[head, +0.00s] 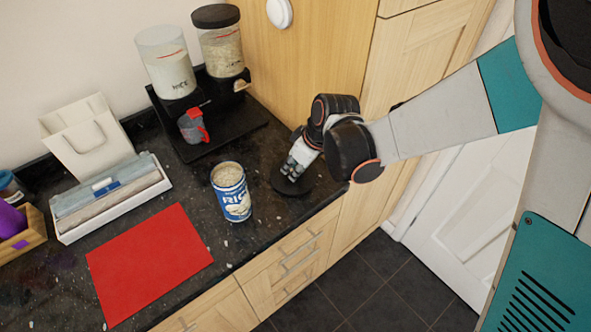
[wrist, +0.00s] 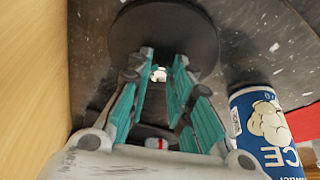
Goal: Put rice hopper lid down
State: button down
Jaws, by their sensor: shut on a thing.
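The rice hopper lid (head: 292,184) is a dark round disc at the counter's right front, right of the blue rice can. It also shows in the wrist view as a dark grey disc (wrist: 163,30) just beyond my fingertips. My gripper (head: 294,170) points down and is shut on the lid; the teal fingers (wrist: 159,72) meet at its near edge. The lid lies flat at or just above the counter; I cannot tell whether it touches. The left hopper (head: 167,65) has an open top, while the right hopper (head: 222,45) wears a black lid.
The blue rice can (head: 231,192) stands close left of the lid; it shows in the wrist view (wrist: 266,130). A red mat (head: 150,262) lies front left. A grey-and-red cup (head: 193,127) sits on the hopper stand (head: 235,122). The counter edge and wooden cupboard (head: 305,60) are near.

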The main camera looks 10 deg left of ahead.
jog(key=shift+f, duration=0.2)
jog(key=c, duration=1.4)
grip_release()
jog(key=shift+c, duration=0.2)
jog(key=p+v, duration=0.8)
jog(key=v, duration=0.4)
jog(key=shift+r, duration=0.15)
jog(key=shift+s, duration=0.1)
